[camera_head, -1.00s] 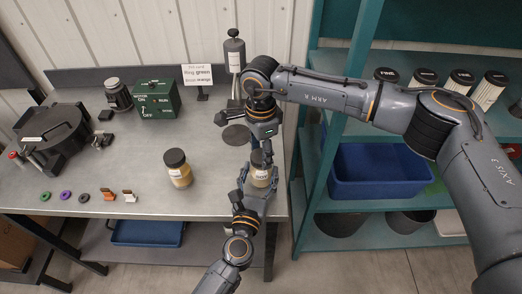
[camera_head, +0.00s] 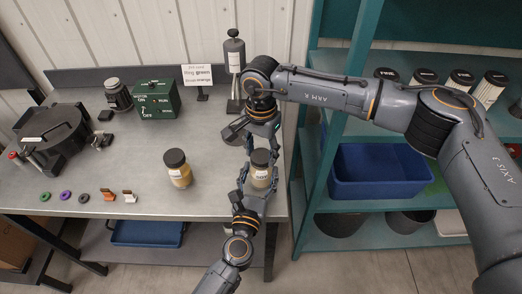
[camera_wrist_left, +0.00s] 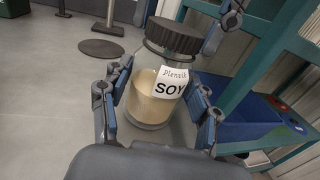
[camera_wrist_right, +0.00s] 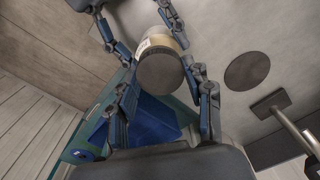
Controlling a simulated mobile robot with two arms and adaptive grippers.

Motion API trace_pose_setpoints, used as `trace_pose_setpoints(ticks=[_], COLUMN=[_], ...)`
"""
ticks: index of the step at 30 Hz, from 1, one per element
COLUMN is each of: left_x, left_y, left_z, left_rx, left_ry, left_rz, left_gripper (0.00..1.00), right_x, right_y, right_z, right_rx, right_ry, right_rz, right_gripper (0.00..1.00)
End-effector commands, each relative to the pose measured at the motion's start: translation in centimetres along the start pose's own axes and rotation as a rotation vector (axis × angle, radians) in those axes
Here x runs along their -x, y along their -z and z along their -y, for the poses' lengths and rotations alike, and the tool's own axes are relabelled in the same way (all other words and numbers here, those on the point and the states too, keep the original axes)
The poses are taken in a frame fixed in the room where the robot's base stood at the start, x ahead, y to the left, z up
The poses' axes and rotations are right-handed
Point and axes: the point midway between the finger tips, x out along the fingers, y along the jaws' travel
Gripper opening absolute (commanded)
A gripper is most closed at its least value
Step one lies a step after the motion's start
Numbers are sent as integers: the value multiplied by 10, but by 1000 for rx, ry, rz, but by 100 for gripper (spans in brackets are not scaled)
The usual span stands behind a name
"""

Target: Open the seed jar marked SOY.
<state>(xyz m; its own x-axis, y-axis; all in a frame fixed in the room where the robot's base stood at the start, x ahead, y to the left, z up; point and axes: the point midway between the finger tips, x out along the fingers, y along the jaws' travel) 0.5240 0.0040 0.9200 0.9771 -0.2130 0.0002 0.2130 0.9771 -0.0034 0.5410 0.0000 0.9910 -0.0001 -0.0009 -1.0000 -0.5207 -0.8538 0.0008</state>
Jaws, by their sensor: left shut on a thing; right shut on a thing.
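The SOY jar (camera_wrist_left: 152,100) is clear glass with pale beige contents, a dark ribbed lid (camera_wrist_left: 175,35) and a white label. It also shows at the table's right edge in the head view (camera_head: 260,180). My left gripper (camera_wrist_left: 158,105) is shut around the jar body, one finger on each side, and the jar stands upright in it. My right gripper (camera_wrist_right: 163,82) points down from above with a finger on either side of the lid (camera_wrist_right: 160,73). The lid is on the jar. Exact finger contact with the lid is hard to see.
Another dark-lidded jar (camera_head: 178,170) stands on the table (camera_head: 140,220) to the left. A green switch box (camera_head: 157,100), a sign (camera_head: 197,76) and a post stand (camera_head: 234,70) are behind. Coloured rings and clips lie front left. A teal shelf with a blue bin (camera_head: 375,175) is right.

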Motion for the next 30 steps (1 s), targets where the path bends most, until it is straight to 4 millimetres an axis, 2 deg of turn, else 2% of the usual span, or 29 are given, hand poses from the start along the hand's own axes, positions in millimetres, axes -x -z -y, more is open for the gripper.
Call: trace_pose_setpoints(ticks=[19,30], left_x=[0,0], left_y=[1,1], left_z=[0,0], left_rx=[1,1], left_ry=[1,1], left_rz=[-2,-2], left_gripper=[0,0], right_x=[21,23], right_y=[0,0], right_z=[0,0], right_rx=[-1,-1], right_ry=[1,1], right_rz=[0,0], right_gripper=[13,13])
